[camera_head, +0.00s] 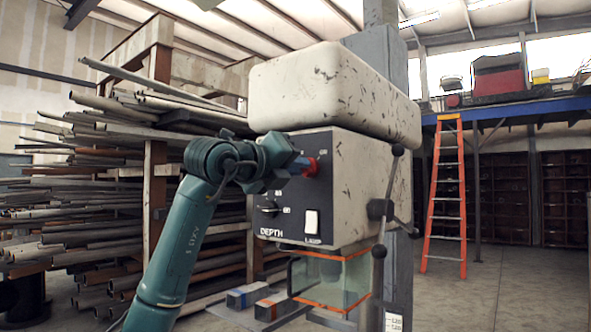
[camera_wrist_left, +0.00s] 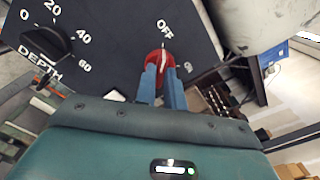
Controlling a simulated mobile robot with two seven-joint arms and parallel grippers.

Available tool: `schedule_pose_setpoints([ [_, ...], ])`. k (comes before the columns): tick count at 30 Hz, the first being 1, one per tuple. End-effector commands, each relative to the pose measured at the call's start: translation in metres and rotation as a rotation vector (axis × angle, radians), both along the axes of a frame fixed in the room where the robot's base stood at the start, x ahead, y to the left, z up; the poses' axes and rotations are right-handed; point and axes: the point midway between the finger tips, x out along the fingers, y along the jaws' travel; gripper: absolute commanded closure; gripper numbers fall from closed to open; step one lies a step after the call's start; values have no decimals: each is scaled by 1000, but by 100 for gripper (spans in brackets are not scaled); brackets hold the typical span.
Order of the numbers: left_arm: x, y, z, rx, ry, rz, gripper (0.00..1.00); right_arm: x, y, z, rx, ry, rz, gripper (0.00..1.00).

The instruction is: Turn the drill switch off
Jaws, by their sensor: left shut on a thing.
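The drill press head (camera_head: 345,170) is a worn white housing with a dark control panel (camera_head: 285,222). A round red switch knob (camera_head: 311,168) sits on the panel's upper right; it also shows in the left wrist view (camera_wrist_left: 157,58). A white mark on the knob points roughly toward the OFF label (camera_wrist_left: 165,29); a second label beside it is hard to read. My left gripper (camera_head: 302,166) is at the panel with its blue fingers (camera_wrist_left: 161,74) shut on the red knob, partly hiding it. My right gripper is in neither view.
A black DEPTH dial (camera_head: 268,208) and a white lamp switch (camera_head: 311,222) are lower on the panel. A feed lever (camera_head: 389,190) stands at the right. A clear guard (camera_head: 335,280) hangs below. Pipe racks (camera_head: 100,190) fill the left; an orange ladder (camera_head: 463,200) stands right.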

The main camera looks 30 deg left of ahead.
Motion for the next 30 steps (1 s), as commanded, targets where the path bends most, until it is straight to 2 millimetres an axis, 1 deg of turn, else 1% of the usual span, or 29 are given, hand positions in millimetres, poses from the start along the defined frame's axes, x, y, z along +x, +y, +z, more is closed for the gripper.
schedule_pose_setpoints([
  [9,0,0,-1,-93,9,0,100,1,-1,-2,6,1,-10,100],
  [23,0,0,0,-106,10,0,100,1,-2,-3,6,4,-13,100],
  [24,0,0,0,-105,10,0,88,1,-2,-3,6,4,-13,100],
  [30,0,0,0,-104,9,-1,71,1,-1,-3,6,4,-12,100],
])
